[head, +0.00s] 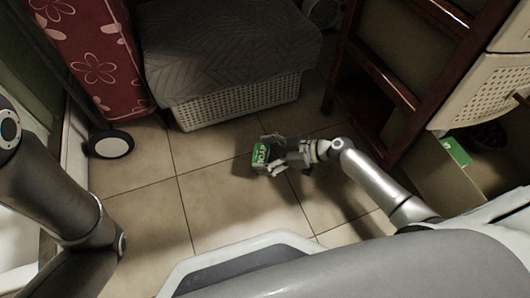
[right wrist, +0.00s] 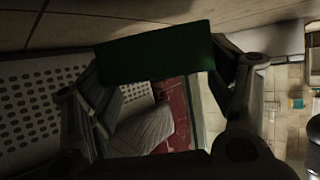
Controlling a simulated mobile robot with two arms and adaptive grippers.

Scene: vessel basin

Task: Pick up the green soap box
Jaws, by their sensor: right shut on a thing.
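The green soap box (head: 260,154) is in the middle of the head view, with white lettering on its green side. My right gripper (head: 272,155) is shut on it, one finger on each side. In the right wrist view the box (right wrist: 155,55) is a dark green block between the fingers of the gripper (right wrist: 165,75). I cannot tell for sure whether the box is clear of the floor. My left arm comes in at the left of the head view, but its gripper is out of the picture.
A white perforated basket (head: 240,100) under a grey quilted cover (head: 225,45) stands behind the box. A red flowered bag (head: 95,55) with a wheel is at the left. A dark wooden rack (head: 400,85) stands at the right. Tiled floor (head: 150,215) is clear in front.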

